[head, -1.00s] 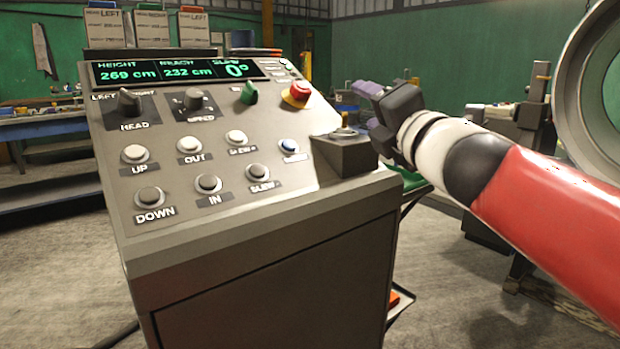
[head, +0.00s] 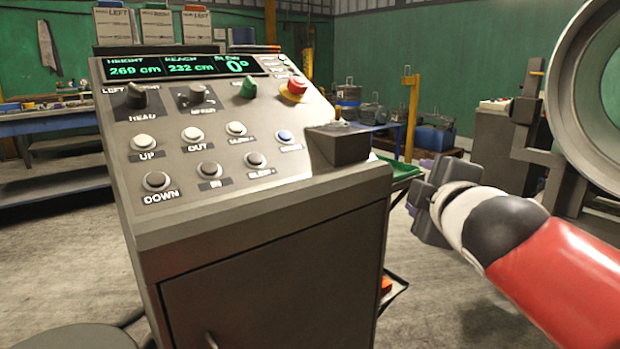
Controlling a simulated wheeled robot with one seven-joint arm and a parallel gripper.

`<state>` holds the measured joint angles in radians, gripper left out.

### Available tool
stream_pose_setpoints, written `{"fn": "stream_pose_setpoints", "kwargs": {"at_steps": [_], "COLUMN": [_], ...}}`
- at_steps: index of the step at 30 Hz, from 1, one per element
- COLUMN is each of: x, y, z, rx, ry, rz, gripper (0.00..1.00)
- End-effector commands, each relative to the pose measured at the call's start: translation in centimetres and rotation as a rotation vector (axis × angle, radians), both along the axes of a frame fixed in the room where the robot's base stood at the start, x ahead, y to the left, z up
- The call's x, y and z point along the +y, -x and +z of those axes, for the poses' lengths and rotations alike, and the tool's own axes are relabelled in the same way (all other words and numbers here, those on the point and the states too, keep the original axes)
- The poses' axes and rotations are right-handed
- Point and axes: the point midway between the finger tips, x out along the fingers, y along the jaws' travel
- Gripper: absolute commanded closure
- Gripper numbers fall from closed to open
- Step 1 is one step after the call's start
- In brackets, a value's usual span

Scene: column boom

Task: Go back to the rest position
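My gripper (head: 425,205) is at the right of the head view, at the end of my red and white arm. It is low, to the right of the grey control console (head: 270,250) and apart from it. Its fingers point away from the camera and are mostly hidden behind its dark body, so their opening cannot be made out. The console's display (head: 180,67) reads height 269 cm, reach 232 cm and slew 0°. The red stop button (head: 294,87) and the green knob (head: 248,88) show on the panel.
A green tray (head: 398,170) sits behind the console's right side, near my gripper. A blue workbench (head: 50,125) stands at the left. Cases (head: 375,112) and a yellow post (head: 411,110) stand at the back. Open floor lies at the lower right.

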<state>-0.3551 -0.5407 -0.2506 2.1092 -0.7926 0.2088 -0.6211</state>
Motion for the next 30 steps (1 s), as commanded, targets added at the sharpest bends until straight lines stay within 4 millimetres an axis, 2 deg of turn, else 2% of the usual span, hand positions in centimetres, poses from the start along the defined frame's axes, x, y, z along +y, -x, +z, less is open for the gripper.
{"fn": "stream_pose_setpoints", "kwargs": {"at_steps": [5,6,9,13,15,19,30], "x": [-1.6,-1.7,-1.1,0.3,1.0,1.8,1.9], "y": [4.6,6.2,10.3,14.8,16.5,18.0,18.1], "z": [-8.4,-10.7,-16.3,-21.2,-22.8,-24.2,-24.3], "rx": [0.255,0.326,0.496,0.658,0.717,0.772,0.774], "ry": [-0.375,-0.475,-0.712,-0.932,-1.007,-1.073,-1.075], "rz": [-0.224,-0.292,-0.467,-0.654,-0.723,-0.789,-0.792], "gripper": [0.46,0.46,0.46,0.46,0.46,0.46,0.46]}}
